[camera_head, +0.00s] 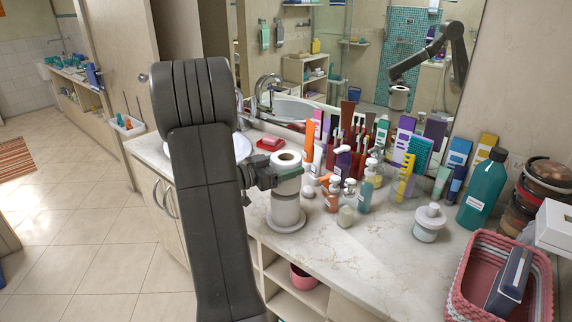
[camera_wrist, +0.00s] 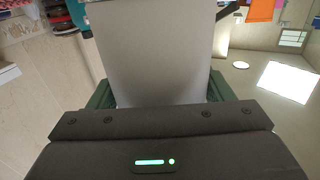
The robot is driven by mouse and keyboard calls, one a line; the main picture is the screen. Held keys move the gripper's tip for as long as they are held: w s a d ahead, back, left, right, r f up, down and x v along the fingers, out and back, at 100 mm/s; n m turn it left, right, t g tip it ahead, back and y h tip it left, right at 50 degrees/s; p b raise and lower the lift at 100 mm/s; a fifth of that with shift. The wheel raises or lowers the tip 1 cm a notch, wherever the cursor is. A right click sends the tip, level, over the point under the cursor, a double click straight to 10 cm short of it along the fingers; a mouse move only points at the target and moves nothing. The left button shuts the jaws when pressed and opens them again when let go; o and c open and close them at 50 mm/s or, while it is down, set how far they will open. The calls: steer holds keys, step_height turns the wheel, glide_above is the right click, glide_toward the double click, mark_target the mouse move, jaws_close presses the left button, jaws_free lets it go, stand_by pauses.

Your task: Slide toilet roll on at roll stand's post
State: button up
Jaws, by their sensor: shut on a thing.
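My gripper (camera_head: 264,177) is shut on a white toilet roll (camera_head: 288,184), holding it upright from its left side. The roll's brown-rimmed core opening faces up. Directly below is the roll stand (camera_head: 286,226), a round pale base near the counter's front edge, bearing another white roll (camera_head: 286,208). The post is hidden, so I cannot tell whether it is inside the held roll or whether the two rolls touch. In the wrist view, the held roll (camera_wrist: 155,50) fills the space between the green fingers of my gripper (camera_wrist: 160,106).
Pump bottles (camera_head: 335,194) and a small jar (camera_head: 346,216) stand close to the right of the stand. Tubes and boxes crowd the back. A pink basket (camera_head: 455,268) is at the right. The front counter (camera_head: 350,265) is clear. A sink (camera_head: 240,148) lies behind my arm.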

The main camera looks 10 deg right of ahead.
steer(key=shift+f+b, duration=0.35)
steer(key=shift+f, duration=0.3)
steer(key=o, duration=1.1)
steer(key=shift+a, duration=0.1)
steer(key=b+v, duration=0.2)
steer(key=v, duration=1.1)
steer(key=shift+s+a, duration=0.15)
steer(key=shift+a, duration=0.15)
